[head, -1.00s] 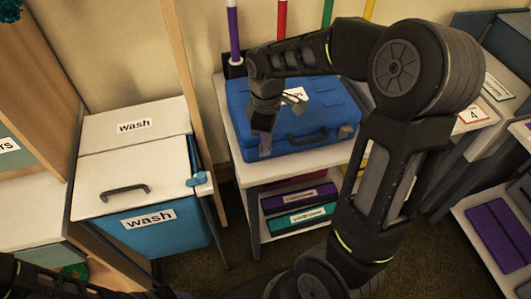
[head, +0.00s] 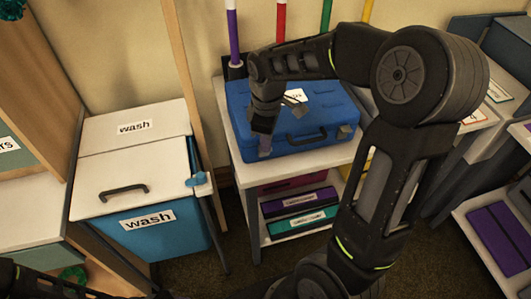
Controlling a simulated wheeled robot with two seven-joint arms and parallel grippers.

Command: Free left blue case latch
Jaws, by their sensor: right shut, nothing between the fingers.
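The blue case (head: 318,112) lies closed on the top of a white shelf unit, its handle (head: 306,137) facing me. A small pale latch (head: 265,149) shows on the left of its front, and a second latch (head: 344,132) sits right of the handle. My right gripper (head: 264,134) points down at the left latch, shut and empty. Its fingertips are at the latch and partly hide it; I cannot tell whether they touch or whether the latch is loose. My left gripper is out of view.
A wash bin (head: 125,182) with a blue front stands left of the shelf, past a wooden post (head: 182,75). Coloured poles (head: 281,22) rise behind the case. Flat boxes (head: 300,203) lie on the lower shelf. My right arm covers the area right of the case.

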